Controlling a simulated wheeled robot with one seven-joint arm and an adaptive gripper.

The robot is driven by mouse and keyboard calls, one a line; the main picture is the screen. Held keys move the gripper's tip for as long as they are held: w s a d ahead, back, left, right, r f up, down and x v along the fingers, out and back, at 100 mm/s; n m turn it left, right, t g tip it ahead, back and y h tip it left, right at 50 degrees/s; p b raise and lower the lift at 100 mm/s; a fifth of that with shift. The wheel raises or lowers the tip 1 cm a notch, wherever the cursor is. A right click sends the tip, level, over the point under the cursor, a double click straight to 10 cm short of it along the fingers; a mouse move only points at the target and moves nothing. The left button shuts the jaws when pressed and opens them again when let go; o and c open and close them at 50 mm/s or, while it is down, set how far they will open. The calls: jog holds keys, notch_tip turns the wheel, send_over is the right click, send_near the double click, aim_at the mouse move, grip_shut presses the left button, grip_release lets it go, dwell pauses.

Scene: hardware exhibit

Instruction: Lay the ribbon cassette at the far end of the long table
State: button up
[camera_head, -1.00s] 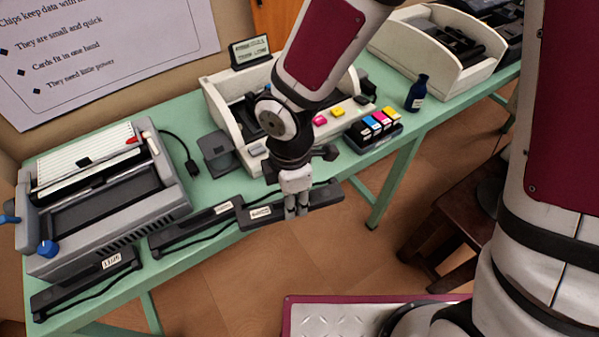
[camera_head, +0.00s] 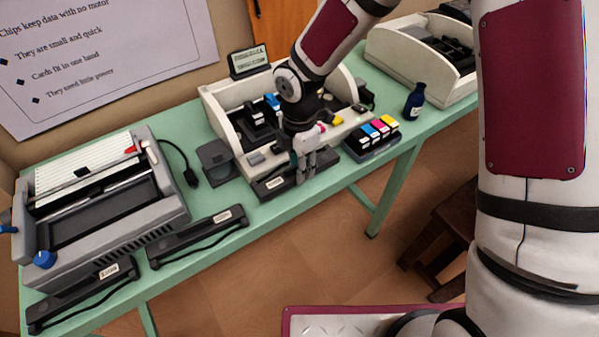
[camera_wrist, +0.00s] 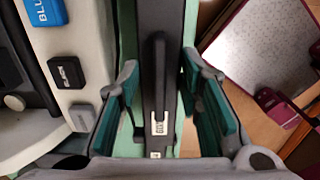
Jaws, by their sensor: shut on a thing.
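A long black ribbon cassette (camera_head: 274,185) with a small white label lies across my gripper (camera_head: 305,176), in front of the cream printer (camera_head: 227,103). My gripper is shut on it, and its fingers hide part of it. In the wrist view the cassette (camera_wrist: 157,80) runs lengthwise between the two teal-padded fingers. I cannot tell whether it touches the table. Two similar labelled black cassettes lie on the long green table (camera_head: 270,213): one left of mine (camera_head: 196,236), the other near the table's left front corner (camera_head: 82,294).
A grey printer (camera_head: 105,205) fills the table's left part. Right of the held cassette are a tray of coloured ink cartridges (camera_head: 372,140), a dark blue bottle (camera_head: 414,101) and another cream machine (camera_head: 420,65). A brown stool (camera_head: 440,230) stands on the floor at right.

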jog(key=shift+w+f, duration=0.1)
jog(key=shift+f, duration=1.65)
jog(key=shift+f, duration=0.2)
jog(key=o, duration=1.2)
jog(key=shift+r, duration=0.1)
notch_tip(320, 180, up, 12)
jog(key=shift+r, duration=0.15)
